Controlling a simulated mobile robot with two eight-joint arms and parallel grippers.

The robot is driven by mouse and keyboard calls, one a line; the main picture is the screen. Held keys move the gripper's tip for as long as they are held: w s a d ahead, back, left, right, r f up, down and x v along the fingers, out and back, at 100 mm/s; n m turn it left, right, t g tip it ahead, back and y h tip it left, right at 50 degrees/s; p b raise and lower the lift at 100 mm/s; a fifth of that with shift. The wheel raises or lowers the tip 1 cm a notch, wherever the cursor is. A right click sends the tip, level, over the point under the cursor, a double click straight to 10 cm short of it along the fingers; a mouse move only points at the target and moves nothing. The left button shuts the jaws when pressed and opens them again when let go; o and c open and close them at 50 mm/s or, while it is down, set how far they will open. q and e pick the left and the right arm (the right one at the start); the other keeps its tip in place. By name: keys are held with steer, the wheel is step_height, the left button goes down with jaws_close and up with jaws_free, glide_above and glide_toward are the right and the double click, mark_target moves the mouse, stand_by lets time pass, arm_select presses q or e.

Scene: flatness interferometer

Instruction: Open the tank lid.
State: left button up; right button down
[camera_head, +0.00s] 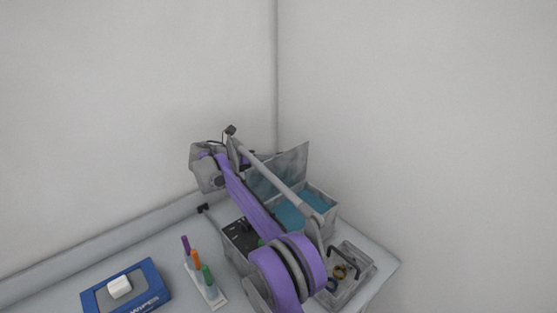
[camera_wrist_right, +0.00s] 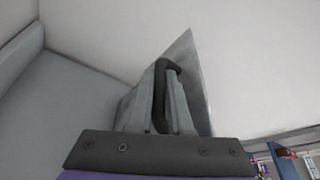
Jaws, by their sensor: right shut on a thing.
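The tank (camera_head: 325,209) stands near the wall corner, with blue liquid showing inside. Its grey see-through lid (camera_head: 292,168) is raised and stands steeply tilted at the tank's back, so the opening shows. In the right wrist view the lid (camera_wrist_right: 197,85) is a tilted panel with a black handle (camera_wrist_right: 172,67) on it. My right gripper (camera_wrist_right: 160,100) is shut on this handle. In the head view my purple right arm crosses over the tank and hides part of its front and left side; the fingertips are hard to make out there. My left gripper is not in view.
Walls close off the back.

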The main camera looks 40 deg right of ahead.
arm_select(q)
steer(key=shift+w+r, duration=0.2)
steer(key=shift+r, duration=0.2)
arm_select(e)
steer(key=shift+w+a+f+n+g, duration=0.15)
steer(key=shift+w+n, duration=0.15)
steer(key=shift+w, duration=0.15)
steer(key=shift+w+d+f+n+g, duration=0.15)
steer(key=shift+w+n, duration=0.15)
steer(key=shift+w, duration=0.15)
steer(key=shift+a, duration=0.1)
steer(key=c, duration=1.1)
jaws_free()
arm_select(q)
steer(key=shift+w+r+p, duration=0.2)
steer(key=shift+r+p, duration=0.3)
steer(key=shift+p, duration=0.1)
arm_select(e)
steer(key=v, duration=1)
steer(key=shift+w+a+f, duration=0.1)
steer(key=shift+a+f, duration=0.05)
steer(key=shift+a, duration=0.3)
